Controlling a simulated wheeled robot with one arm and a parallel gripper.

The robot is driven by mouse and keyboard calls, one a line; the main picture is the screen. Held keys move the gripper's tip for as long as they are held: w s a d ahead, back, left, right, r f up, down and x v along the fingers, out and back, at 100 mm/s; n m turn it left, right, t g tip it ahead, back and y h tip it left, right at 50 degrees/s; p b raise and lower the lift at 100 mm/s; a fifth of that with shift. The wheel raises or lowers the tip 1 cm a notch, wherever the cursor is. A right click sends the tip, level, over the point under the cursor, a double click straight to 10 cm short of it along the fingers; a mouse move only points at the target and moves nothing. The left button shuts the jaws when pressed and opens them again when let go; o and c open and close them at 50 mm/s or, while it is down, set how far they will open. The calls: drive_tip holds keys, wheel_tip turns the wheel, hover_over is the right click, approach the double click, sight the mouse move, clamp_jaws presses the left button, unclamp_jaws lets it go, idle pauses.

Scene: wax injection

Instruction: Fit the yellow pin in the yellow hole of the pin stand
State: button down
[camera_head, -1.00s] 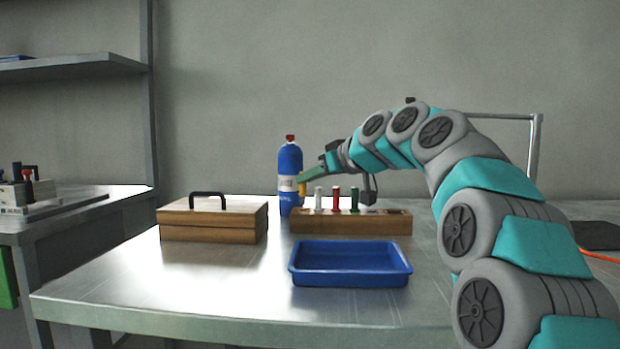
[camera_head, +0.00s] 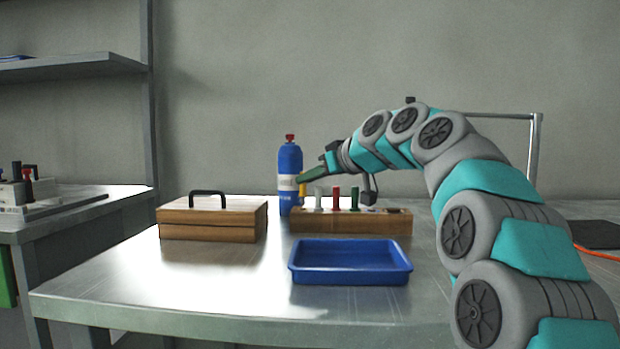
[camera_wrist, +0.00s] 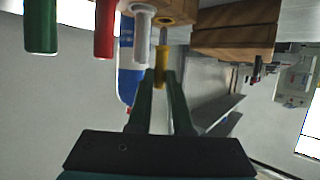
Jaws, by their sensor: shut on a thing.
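The yellow pin (camera_wrist: 160,63) is held between the fingertips of my gripper (camera_wrist: 160,82), its thin metal shaft pointing at the yellow-ringed hole (camera_wrist: 166,20) in the pin stand (camera_wrist: 235,14). The shaft's end lies at or very near the ring; I cannot tell whether it has entered. In the head view, my gripper (camera_head: 302,179) is above the left end of the wooden pin stand (camera_head: 350,222), with the yellow pin (camera_head: 303,190) below its fingertips. White (camera_head: 318,198), red (camera_head: 336,198) and green (camera_head: 355,198) pins stand upright in the stand.
A blue bottle (camera_head: 290,170) stands close behind the stand's left end. A wooden box (camera_head: 212,222) with a black handle is to the left. An empty blue tray (camera_head: 350,276) lies in front. The table's left front is clear.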

drive_tip(key=shift+f+b, duration=0.75)
drive_tip(key=shift+f, duration=0.05)
drive_tip(key=shift+r, duration=0.2)
drive_tip(key=shift+r+p, duration=0.4)
drive_tip(key=shift+r, duration=0.05)
drive_tip(key=shift+f+b, duration=0.65)
drive_tip(key=shift+b, duration=0.3)
idle(1.6)
drive_tip(key=c, duration=0.8)
unclamp_jaws()
drive_tip(key=shift+o, duration=0.2)
drive_tip(key=shift+f, duration=0.1)
